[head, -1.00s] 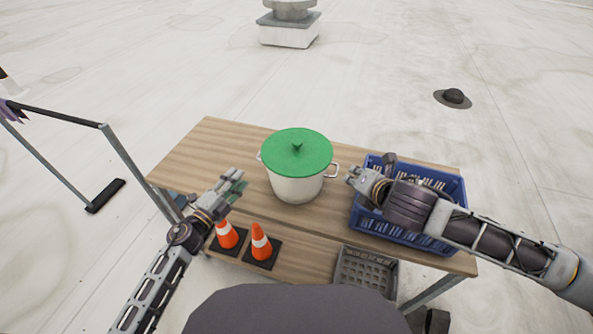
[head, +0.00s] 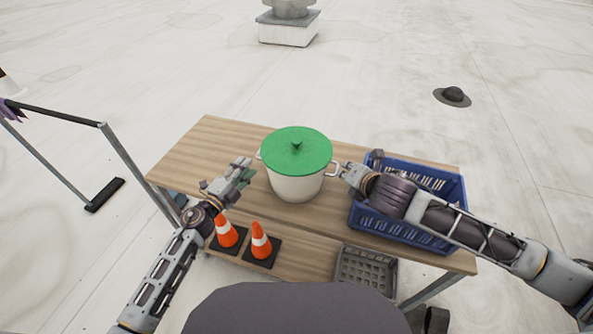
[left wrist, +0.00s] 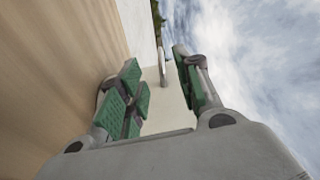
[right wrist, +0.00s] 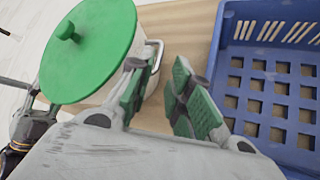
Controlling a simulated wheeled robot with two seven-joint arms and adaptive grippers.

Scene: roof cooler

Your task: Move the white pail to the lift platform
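The white pail (head: 295,187) with a green lid (head: 297,148) stands upright on the wooden table, a loop handle on each side. My left gripper (head: 242,172) is open and empty, just left of the pail; the left wrist view shows the left handle (left wrist: 162,66) ahead, between the open fingers, with the pail wall behind. My right gripper (head: 346,172) is open at the right handle (head: 333,168); in the right wrist view that handle (right wrist: 155,50) shows near the gap between the fingers. Contact there is unclear. I cannot identify a lift platform in these views.
A blue crate (head: 449,185) stands on the table right of the pail, under my right forearm. Two orange cones (head: 261,241) and a grey crate (head: 366,270) sit at the near side. A rail frame (head: 60,113) stands left. The table's far left (head: 212,137) is bare.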

